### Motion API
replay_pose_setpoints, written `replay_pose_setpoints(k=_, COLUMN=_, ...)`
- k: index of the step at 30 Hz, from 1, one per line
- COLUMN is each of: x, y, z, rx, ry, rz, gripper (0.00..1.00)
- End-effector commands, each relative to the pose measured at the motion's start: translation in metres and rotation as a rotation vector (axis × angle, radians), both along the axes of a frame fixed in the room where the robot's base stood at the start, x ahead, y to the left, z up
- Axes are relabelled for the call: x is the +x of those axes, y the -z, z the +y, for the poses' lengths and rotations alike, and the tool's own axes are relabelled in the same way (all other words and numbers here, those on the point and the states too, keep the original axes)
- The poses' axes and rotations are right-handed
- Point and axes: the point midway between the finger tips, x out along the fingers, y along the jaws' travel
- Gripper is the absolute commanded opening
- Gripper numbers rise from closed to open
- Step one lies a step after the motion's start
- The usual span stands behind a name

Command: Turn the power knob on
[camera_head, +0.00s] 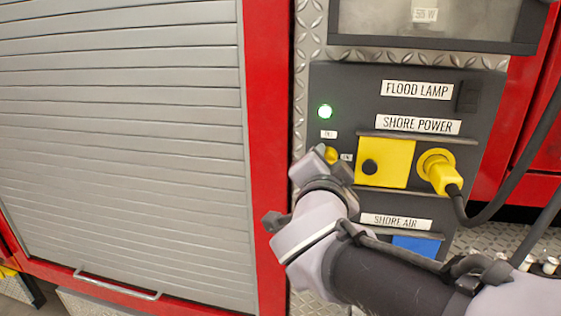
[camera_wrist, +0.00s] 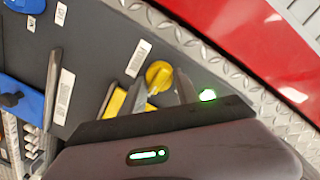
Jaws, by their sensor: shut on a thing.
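The yellow power knob (camera_head: 331,154) is on the dark control panel, below a lit green lamp (camera_head: 325,111) and left of the shore power cover. Small labels sit above it and to its right. My gripper (camera_head: 334,164) is at the knob, shut on it, and hides part of it in the head view. In the wrist view the knob (camera_wrist: 158,75) shows between the dark fingers. The green lamp (camera_wrist: 207,95) shows beside one finger. The knob's exact angle is hard to read.
Right of my gripper are a yellow shore power cover (camera_head: 398,160) and a yellow plug (camera_head: 440,172) with a black cable. A blue shore air part (camera_head: 416,246) is lower down, partly behind my arm. A grey roller shutter (camera_head: 120,140) fills the left.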

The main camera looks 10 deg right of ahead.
Motion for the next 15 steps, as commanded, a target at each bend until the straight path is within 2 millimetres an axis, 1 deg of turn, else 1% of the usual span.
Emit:
replay_pose_setpoints(k=10, x=0.0000, y=-0.0012, z=0.0000, rx=0.001, ry=-0.001, rz=-0.003, gripper=0.00)
replay_pose_setpoints(k=11, x=0.0000, y=-0.0013, z=0.0000, rx=0.001, ry=-0.001, rz=-0.003, gripper=0.41)
replay_pose_setpoints(k=13, x=0.0001, y=-0.0011, z=0.0000, rx=0.001, ry=-0.001, rz=-0.003, gripper=0.55)
replay_pose_setpoints(k=14, x=0.0000, y=-0.0011, z=0.0001, rx=0.001, ry=0.000, rz=-0.002, gripper=0.58)
replay_pose_setpoints(k=15, x=0.0001, y=-0.0009, z=0.0000, rx=0.001, ry=0.000, rz=-0.002, gripper=0.58)
